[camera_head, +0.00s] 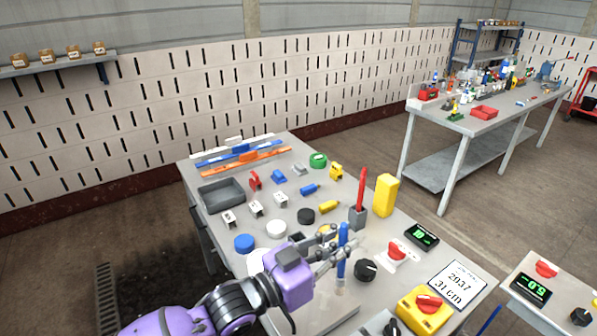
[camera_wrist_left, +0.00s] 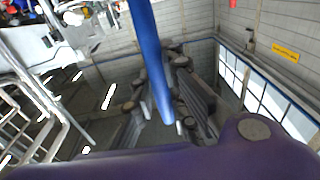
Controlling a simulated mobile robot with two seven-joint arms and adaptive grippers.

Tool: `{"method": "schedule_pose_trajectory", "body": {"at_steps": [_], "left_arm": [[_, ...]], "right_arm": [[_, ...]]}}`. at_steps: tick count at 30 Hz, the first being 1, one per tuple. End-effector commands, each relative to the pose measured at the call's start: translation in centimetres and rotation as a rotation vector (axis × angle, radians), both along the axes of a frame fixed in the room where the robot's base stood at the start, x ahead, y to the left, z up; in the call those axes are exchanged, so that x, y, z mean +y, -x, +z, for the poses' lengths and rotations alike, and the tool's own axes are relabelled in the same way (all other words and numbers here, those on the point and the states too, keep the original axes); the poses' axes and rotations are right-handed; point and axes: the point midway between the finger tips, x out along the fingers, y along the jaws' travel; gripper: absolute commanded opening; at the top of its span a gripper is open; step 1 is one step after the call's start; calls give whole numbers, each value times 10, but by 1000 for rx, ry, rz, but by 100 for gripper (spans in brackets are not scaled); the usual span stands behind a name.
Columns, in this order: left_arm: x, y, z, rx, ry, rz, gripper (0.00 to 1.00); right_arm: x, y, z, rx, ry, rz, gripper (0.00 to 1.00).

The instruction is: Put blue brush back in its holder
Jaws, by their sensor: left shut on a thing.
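The blue brush (camera_head: 343,236) is upright, held between the fingers of my left gripper (camera_head: 337,251) over the front part of the table. My left gripper is shut on it. In the left wrist view the blue brush (camera_wrist_left: 148,50) is a long blue shaft running down to the fingers (camera_wrist_left: 160,110). A dark grey holder (camera_head: 357,217) stands just behind, with a red brush (camera_head: 362,187) upright in it. My right gripper is not in view.
The table (camera_head: 225,171) is crowded. A yellow block (camera_head: 385,195) stands right of the holder. A black knob (camera_head: 366,270), a red switch (camera_head: 397,252) and a display (camera_head: 421,236) are right of my gripper. Coloured discs (camera_head: 244,243) lie to the left, a grey tray (camera_head: 221,194) further back.

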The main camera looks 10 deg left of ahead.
Motion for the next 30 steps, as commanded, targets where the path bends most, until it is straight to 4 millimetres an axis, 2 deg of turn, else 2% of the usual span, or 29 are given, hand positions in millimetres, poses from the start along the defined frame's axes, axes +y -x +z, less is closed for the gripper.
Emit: {"method": "schedule_pose_trajectory", "body": {"at_steps": [1,5,9,15,21,30], "left_arm": [[4,-14,-4,-1,-18,-29,0],[22,-51,-3,13,-29,-75,0],[58,-97,13,25,-38,-75,0],[103,-139,42,41,-41,-38,0],[122,-154,57,50,-41,-17,0],[123,-155,48,53,-39,-15,0]], "right_arm": [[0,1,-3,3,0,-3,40],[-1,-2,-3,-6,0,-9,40],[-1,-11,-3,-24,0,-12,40],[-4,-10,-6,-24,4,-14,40],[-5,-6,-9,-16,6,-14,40],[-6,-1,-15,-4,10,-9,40]]}}
